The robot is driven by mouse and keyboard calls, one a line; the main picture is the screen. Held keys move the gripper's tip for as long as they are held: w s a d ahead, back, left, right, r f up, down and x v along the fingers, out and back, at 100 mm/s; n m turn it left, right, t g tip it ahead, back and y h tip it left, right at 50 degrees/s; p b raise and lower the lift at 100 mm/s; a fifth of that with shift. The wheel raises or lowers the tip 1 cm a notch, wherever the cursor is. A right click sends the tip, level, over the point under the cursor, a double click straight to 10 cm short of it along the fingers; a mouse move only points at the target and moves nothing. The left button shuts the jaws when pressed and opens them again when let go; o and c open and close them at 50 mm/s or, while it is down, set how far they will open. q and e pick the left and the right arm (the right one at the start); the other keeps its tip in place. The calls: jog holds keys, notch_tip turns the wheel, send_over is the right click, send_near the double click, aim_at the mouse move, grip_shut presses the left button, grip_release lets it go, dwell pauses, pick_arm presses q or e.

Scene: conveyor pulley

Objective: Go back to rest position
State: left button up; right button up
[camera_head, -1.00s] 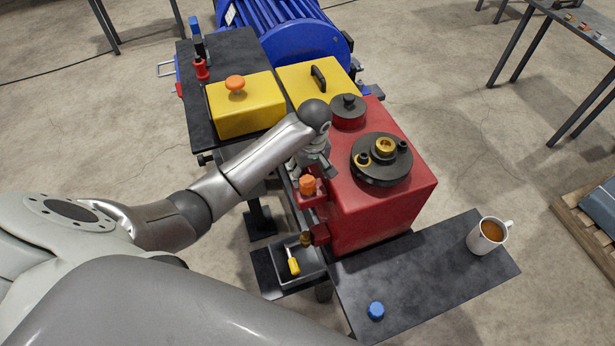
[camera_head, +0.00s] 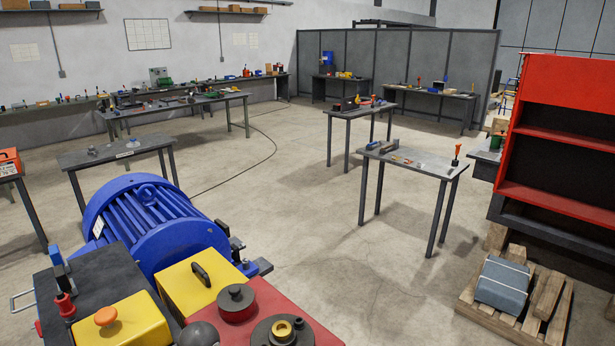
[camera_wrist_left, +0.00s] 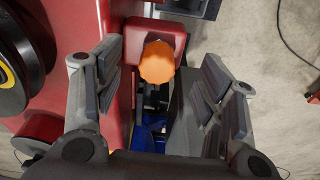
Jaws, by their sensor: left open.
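My left gripper (camera_wrist_left: 163,62) is open in the left wrist view, with one finger on each side of an orange knob (camera_wrist_left: 157,61). Whether the fingers touch the knob cannot be told; they appear apart from it. The knob sits on a red bracket (camera_wrist_left: 160,38) at the side of the red housing (camera_wrist_left: 92,25). In the head view, the housing's red top (camera_head: 300,311) shows at the bottom edge, and only a dark rounded joint of my left arm shows beside it. My left gripper is hidden there. My right gripper is in neither view.
A blue motor (camera_head: 155,220) stands behind two yellow covers (camera_head: 195,285) (camera_head: 125,322). A small table with tools (camera_head: 410,160) stands farther back. At right are a red shelf unit (camera_head: 560,130) and a pallet (camera_head: 535,325) carrying a grey block (camera_head: 502,283). The floor between is clear.

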pick_arm(q)
jog(key=s+d+m+t+h, duration=0.1)
jog(key=s+d+m, duration=0.2)
jog(key=s, duration=0.4)
jog(key=s+d+m, duration=0.2)
jog(key=s+m, duration=0.1)
jog(key=s, duration=0.4)
jog(key=s+a+r+m+t, duration=0.1)
jog(key=s+r+m, duration=0.1)
jog(key=s, duration=0.3)
jog(key=s+a+r+m, duration=0.1)
jog(key=s+r+m, duration=0.2)
jog(key=s, duration=0.1)
notch_tip(320, 180, down, 33)
jog(key=s+g+b, duration=0.1)
jog(key=s+b, duration=0.1)
jog(key=b, duration=0.5)
jog(key=s+a+f+b, duration=0.1)
jog(key=s+f+b, duration=0.1)
jog(key=s+f, duration=0.6)
jog(key=s+a+f+g+b, duration=0.1)
jog(key=s+a+f+b, duration=0.1)
jog(key=s+f, duration=0.7)
notch_tip(320, 180, down, 5)
jog(key=shift+f+b, duration=0.2)
jog(key=shift+b, duration=0.65)
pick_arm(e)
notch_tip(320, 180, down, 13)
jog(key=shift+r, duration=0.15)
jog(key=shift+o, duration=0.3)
